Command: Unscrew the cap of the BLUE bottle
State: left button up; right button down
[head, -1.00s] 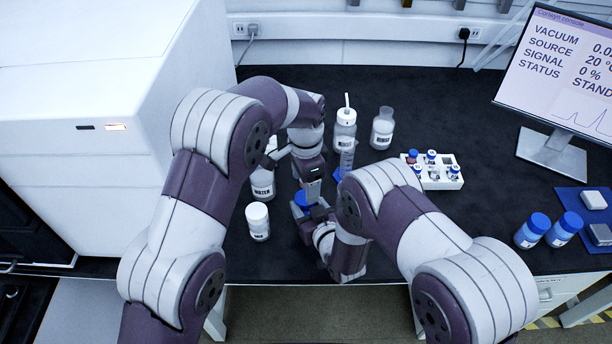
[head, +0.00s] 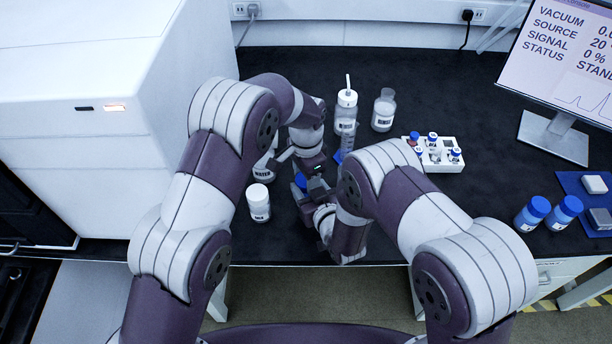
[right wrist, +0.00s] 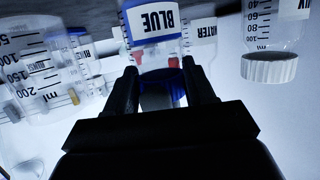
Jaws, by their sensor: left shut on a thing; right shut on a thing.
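The blue cap (head: 301,181) shows as a small patch between my two arms in the head view; the bottle below it is hidden there. In the right wrist view, which is upside down, the bottle carries a white label reading BLUE (right wrist: 157,20). The blue cap (right wrist: 160,77) sits between the two dark fingers of my right gripper (right wrist: 160,85), which is shut on it. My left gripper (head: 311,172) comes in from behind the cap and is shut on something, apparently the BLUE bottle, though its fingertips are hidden. I cannot tell whether the cap is loose.
A white-capped bottle (head: 258,202) stands close left of the grippers, and the WATER bottle (head: 263,166) behind it. A wash bottle (head: 346,112), a clear bottle (head: 384,110) and a vial rack (head: 436,155) stand behind right. Two blue-capped bottles (head: 532,214) (head: 565,212) stand far right.

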pick_arm(q)
jog(key=shift+s+f+n, duration=0.15)
jog(key=shift+s+n, duration=0.1)
jog(key=shift+n, duration=0.65)
jog(key=shift+c, duration=0.2)
pick_arm(e)
jog(key=shift+s+d+f, duration=0.1)
jog(key=shift+s+f, duration=0.15)
jog(key=shift+f, duration=0.25)
pick_arm(q)
jog(key=o, duration=1.2)
jog(key=shift+c, duration=0.2)
jog(key=shift+w+r, duration=0.1)
jog(key=shift+r, duration=0.35)
notch_tip(320, 180, up, 4)
jog(key=shift+f, duration=0.1)
pick_arm(e)
jog(key=c, duration=0.8)
grip_release()
pick_arm(q)
jog(key=shift+w, duration=0.1)
pick_arm(e)
jog(key=o, duration=0.5)
pick_arm(q)
jog(key=shift+w+f, duration=0.1)
pick_arm(e)
jog(key=shift+w, duration=0.2)
jog(key=shift+r, duration=0.2)
